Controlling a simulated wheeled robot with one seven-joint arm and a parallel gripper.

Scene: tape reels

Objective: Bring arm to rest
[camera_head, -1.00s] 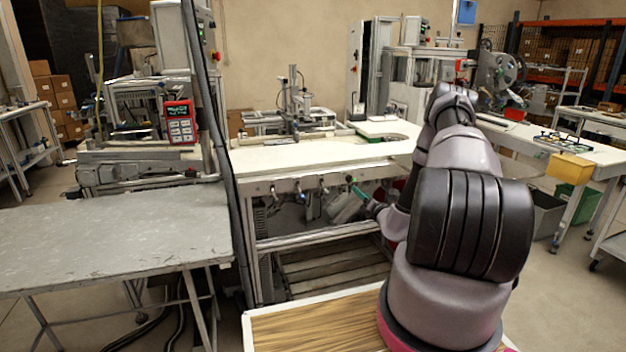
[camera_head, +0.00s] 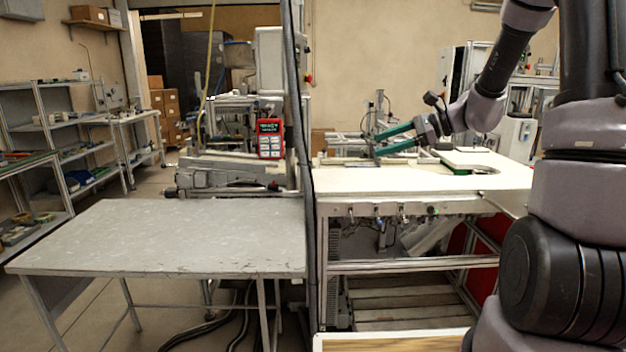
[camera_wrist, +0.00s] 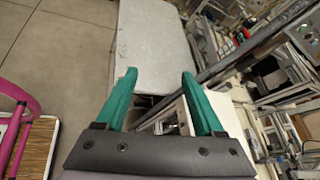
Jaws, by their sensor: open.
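My gripper (camera_head: 386,143) shows in the head view at the end of my raised arm, with its green fingers pointing left in front of the white workbench's back part. In the wrist view my gripper (camera_wrist: 160,85) has its two green fingers apart, with nothing between them. No tape reel can be made out in either current view.
A white-topped workbench (camera_head: 350,181) stands ahead to the right. A grey metal table (camera_head: 180,236) with a bare top stands to the left, also in the wrist view (camera_wrist: 155,45). A dark upright post (camera_head: 297,140) stands between them. Shelves (camera_head: 60,125) line the far left.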

